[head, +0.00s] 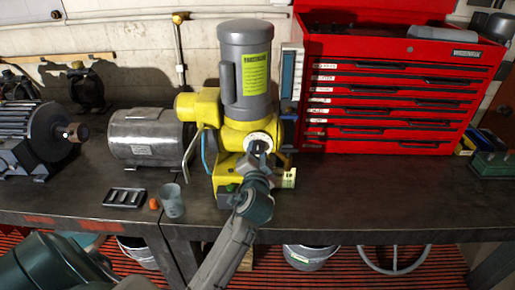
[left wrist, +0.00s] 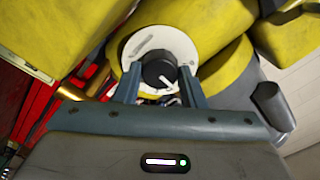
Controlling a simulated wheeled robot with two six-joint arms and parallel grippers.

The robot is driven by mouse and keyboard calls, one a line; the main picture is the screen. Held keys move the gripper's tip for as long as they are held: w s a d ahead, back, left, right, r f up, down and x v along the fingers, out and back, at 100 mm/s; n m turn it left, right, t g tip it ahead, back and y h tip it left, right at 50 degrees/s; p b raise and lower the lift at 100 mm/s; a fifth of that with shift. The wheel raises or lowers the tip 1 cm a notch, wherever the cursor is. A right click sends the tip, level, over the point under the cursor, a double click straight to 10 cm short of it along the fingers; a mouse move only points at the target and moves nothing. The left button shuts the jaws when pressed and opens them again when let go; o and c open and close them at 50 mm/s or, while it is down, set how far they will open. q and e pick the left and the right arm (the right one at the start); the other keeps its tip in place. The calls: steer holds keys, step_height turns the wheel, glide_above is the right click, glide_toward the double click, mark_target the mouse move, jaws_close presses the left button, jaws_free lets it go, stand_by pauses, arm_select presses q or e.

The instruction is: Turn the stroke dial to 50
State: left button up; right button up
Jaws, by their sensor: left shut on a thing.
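The stroke dial is a black knob (left wrist: 158,70) with a white pointer mark on a round white plate (left wrist: 150,40). In the head view the white dial plate (head: 257,138) sits on the front of the yellow pump (head: 236,131) with its grey motor (head: 245,70). My left gripper (head: 259,158) reaches up to the dial from below. In the left wrist view its two fingers (left wrist: 159,82) stand on either side of the knob and are shut on it. The pointer slants toward the lower right of the wrist picture; the scale figures are too small to read. My right gripper is not in view.
A red tool chest (head: 390,85) stands right of the pump. A grey motor (head: 147,137) is on its left, and a dark one (head: 40,140) farther left. A black tray (head: 124,197), an orange item (head: 154,204) and a cup (head: 172,200) lie near the bench's front edge. The bench front right is clear.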

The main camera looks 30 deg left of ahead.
arm_select(q)
steer(key=o, duration=1)
steer(key=shift+s+d+f, duration=0.1)
steer(key=shift+s+d, duration=0.05)
steer(key=shift+s, duration=0.1)
steer(key=b+v, duration=0.3)
steer(key=v, duration=0.7)
steer(key=shift+s, duration=0.15)
